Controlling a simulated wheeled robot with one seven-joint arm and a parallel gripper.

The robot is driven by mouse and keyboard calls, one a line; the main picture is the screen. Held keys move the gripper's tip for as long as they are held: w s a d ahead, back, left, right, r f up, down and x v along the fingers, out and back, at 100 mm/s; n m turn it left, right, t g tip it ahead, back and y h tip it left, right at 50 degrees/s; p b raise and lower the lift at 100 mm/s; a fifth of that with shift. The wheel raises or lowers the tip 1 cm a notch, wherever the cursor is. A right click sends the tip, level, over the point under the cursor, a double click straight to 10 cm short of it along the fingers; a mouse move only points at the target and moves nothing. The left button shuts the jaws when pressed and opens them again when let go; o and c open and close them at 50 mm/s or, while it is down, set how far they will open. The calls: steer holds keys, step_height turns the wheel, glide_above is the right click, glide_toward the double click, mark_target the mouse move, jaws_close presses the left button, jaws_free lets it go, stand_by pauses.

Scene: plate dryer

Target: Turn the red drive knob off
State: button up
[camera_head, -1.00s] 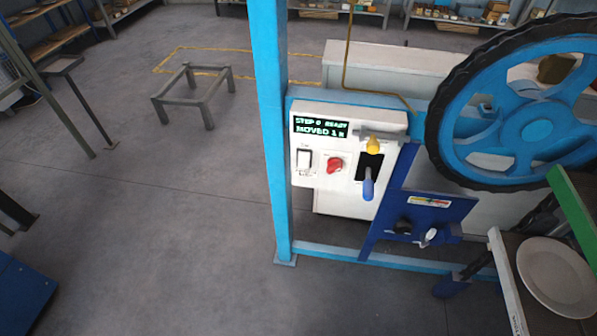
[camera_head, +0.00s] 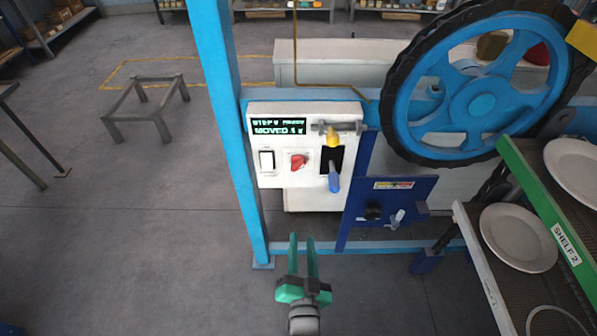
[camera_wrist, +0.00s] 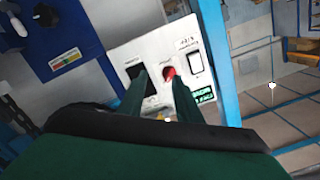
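The red drive knob (camera_head: 299,162) is on the white control panel (camera_head: 265,186), between a white rocker switch (camera_head: 267,160) and a slot with a blue-handled lever (camera_head: 334,179). My gripper (camera_head: 303,238) is in front of the panel and appears below the knob in the head view. Its two green fingers stand apart with nothing between them. In the wrist view, which is turned over, the knob (camera_wrist: 170,73) shows just beyond the fingertips (camera_wrist: 158,78), partly hidden by one finger. I see no contact with it.
A blue upright post (camera_head: 228,130) stands left of the panel. A blue box with a black knob and lever (camera_head: 390,205) is at lower right. A large blue wheel (camera_head: 483,100) and shelves with white plates (camera_head: 517,237) are on the right.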

mark_target(299, 168)
steer(key=w+r+m, duration=0.1)
steer(key=w+r, duration=0.1)
steer(key=w, duration=0.4)
steer(key=w+r+m, duration=0.1)
steer(key=w+r, duration=0.1)
steer(key=w, duration=0.5)
steer(key=w+r+m, duration=0.1)
steer(key=w+r, duration=0.1)
steer(key=w, duration=0.5)
steer(key=shift+w+a+t, duration=0.25)
steer(key=shift+a+t, duration=0.15)
jaws_close()
